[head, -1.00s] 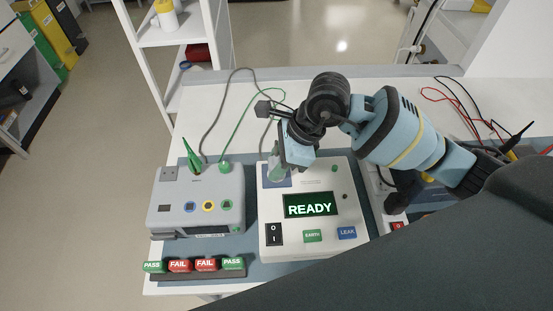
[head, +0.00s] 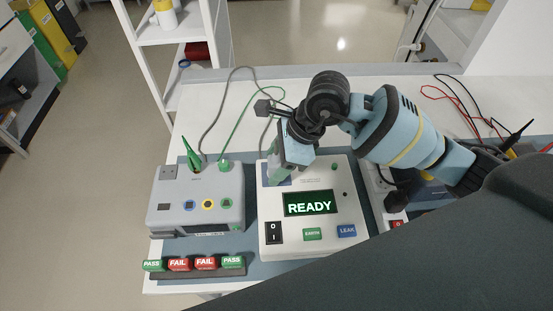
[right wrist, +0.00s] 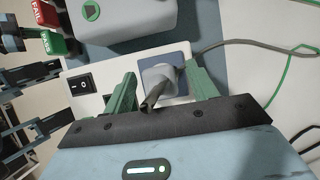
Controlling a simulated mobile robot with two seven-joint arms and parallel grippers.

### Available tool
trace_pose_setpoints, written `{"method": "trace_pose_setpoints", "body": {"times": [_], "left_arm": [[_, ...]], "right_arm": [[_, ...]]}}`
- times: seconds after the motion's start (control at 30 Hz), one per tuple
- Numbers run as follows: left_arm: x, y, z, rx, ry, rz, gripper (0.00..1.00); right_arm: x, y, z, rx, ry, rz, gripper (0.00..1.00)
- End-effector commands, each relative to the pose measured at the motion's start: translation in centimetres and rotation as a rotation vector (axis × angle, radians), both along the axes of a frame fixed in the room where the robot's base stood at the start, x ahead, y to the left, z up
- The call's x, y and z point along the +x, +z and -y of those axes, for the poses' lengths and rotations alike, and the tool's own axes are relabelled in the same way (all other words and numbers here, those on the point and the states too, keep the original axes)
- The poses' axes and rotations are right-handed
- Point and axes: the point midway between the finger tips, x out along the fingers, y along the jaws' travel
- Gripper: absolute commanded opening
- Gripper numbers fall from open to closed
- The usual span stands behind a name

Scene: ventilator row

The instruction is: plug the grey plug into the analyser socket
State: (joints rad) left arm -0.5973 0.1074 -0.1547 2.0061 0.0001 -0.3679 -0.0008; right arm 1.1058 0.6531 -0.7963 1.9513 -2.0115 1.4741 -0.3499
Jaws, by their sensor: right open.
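The analyser (head: 325,240) is the pale box with a dark screen reading READY. Its socket (right wrist: 178,58) is a blue square, and it shows in the head view (head: 277,181) partly behind my gripper. The grey plug (right wrist: 160,75) stands at the socket, its dark cable end towards the wrist camera. I cannot tell how deep it sits. My right gripper (right wrist: 161,83) is open, with one green finger on each side of the plug and gaps showing beside it. In the head view my right gripper (head: 278,171) hides the plug.
A grey tester box (head: 197,200) with a green clip stands left of the analyser. A strip of PASS and FAIL blocks (head: 194,265) lies in front. Grey and green leads (head: 233,125) lie behind, red and black leads (head: 455,100) at the right. Bench behind the boxes is mostly clear.

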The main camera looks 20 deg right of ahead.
Motion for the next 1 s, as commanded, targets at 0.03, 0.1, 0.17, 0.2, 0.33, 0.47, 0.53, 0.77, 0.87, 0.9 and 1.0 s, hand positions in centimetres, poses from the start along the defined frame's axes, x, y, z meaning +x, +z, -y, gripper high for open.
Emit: {"method": "trace_pose_setpoints", "body": {"times": [0.03,0.1,0.17,0.2,0.33,0.47,0.53,0.77,0.87,0.9,1.0], "left_arm": [[0.1,0.0,0.0,0.0,-0.001,0.002,0.0],[0.5,0.2,0.0,0.0,0.0,0.009,0.0],[0.8,0.3,0.0,0.0,-0.001,0.014,0.0],[1.0,0.3,0.0,0.0,-0.001,0.017,0.0],[1.0,0.3,0.0,0.0,-0.001,0.018,0.0],[0.9,0.3,0.0,0.0,-0.001,0.016,0.0],[0.8,0.3,0.0,0.0,-0.001,0.015,0.0],[0.6,0.3,0.1,-0.001,-0.001,0.01,0.0],[0.5,0.2,0.1,-0.001,0.0,0.009,0.0],[0.5,0.2,0.1,-0.001,0.0,0.009,0.0],[0.5,0.2,0.1,-0.002,0.001,0.009,0.0]], "right_arm": [[0.0,0.0,0.0,0.0,0.0,0.0,0.57],[0.0,0.4,0.2,0.0,-0.001,0.003,0.57],[-0.1,1.2,0.6,0.0,0.0,0.003,0.57],[-0.2,1.8,0.8,0.0,-0.001,0.004,0.57],[-0.4,3.8,1.8,0.0,0.0,0.004,0.57],[-0.7,5.5,2.6,-0.001,0.0,0.003,0.57],[-0.8,6.1,2.9,0.0,-0.001,0.002,0.57],[-1.0,7.0,3.3,-0.001,0.0,0.0,0.57],[-1.0,7.0,3.3,-0.001,0.0,0.0,0.57],[-1.0,7.0,3.3,-0.001,0.0,0.0,0.57],[-1.0,7.0,3.3,0.0,0.0,0.0,0.57]]}}
